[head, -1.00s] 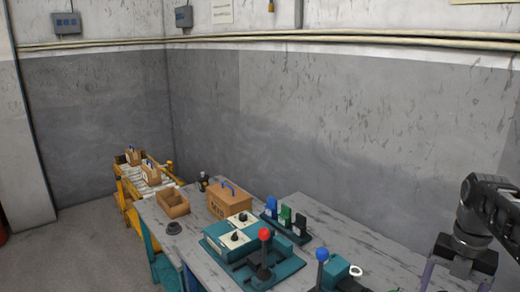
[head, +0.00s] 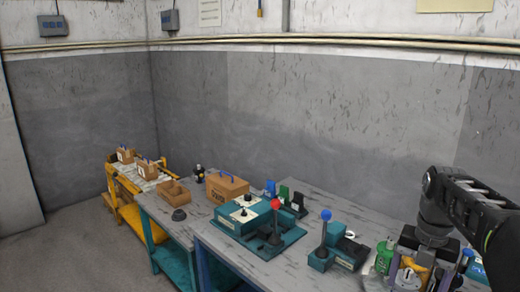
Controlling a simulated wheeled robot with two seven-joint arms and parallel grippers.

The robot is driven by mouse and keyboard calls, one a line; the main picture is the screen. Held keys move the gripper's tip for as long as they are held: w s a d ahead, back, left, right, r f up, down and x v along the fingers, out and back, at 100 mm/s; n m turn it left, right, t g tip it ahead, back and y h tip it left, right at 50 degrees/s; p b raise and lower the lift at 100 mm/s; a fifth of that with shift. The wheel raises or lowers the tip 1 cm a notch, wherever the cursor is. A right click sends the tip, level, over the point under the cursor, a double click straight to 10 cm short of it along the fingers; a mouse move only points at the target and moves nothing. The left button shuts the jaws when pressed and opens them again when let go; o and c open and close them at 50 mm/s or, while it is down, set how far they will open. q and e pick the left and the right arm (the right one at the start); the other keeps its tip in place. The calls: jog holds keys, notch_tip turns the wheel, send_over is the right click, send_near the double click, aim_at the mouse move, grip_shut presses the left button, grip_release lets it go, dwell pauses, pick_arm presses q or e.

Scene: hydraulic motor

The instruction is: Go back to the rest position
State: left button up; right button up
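My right gripper (head: 424,278) hangs at the lower right of the head view, at the end of a dark arm that comes in from the right edge. It points down over the right part of the workbench (head: 330,205). Its fingers stand apart; a grey and yellow thing (head: 412,272) shows between them, and I see no finger closed on it. The fingertips are partly lost among the things behind. My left gripper is not in view.
On the bench stand a teal unit with a red-knobbed lever (head: 275,205), a blue-knobbed lever unit (head: 325,216), a cardboard box (head: 227,187) and a green container (head: 385,257). A yellow roller stand (head: 130,212) is at the left. Open floor lies at lower left.

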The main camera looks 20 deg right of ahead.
jog(key=w+f+m+t+h, duration=0.2)
jog(key=w+f+m+t, duration=0.35)
jog(key=w+m, duration=0.85)
jog(key=w+a+f+m+y, duration=0.1)
jog(key=w+a+f+m, duration=0.25)
jog(key=a+f, duration=0.35)
jog(key=w+a+f+m+y, duration=0.1)
jog(key=w+a+f+m, duration=0.3)
jog(key=f, duration=0.5)
jog(key=s+a+f+m+y, duration=0.1)
jog(key=s+a+f+m, duration=0.15)
jog(key=a+f, duration=0.5)
jog(key=s+a+f+m+y, duration=0.1)
jog(key=s+a+f+m, duration=0.3)
jog(key=a, duration=0.6)
jog(key=s+a+f+n+g+y, duration=0.1)
jog(key=s+a+f+g, duration=0.1)
jog(key=s+a+f, duration=0.3)
jog(key=s+a+f+n+g+y, duration=0.1)
jog(key=s+a+f+g, duration=0.2)
jog(key=s+a, duration=0.8)
notch_tip(320, 180, down, 3)
jog(key=shift+s+a+r, duration=0.15)
jog(key=shift+s+a, duration=0.05)
jog(key=shift+s, duration=1)
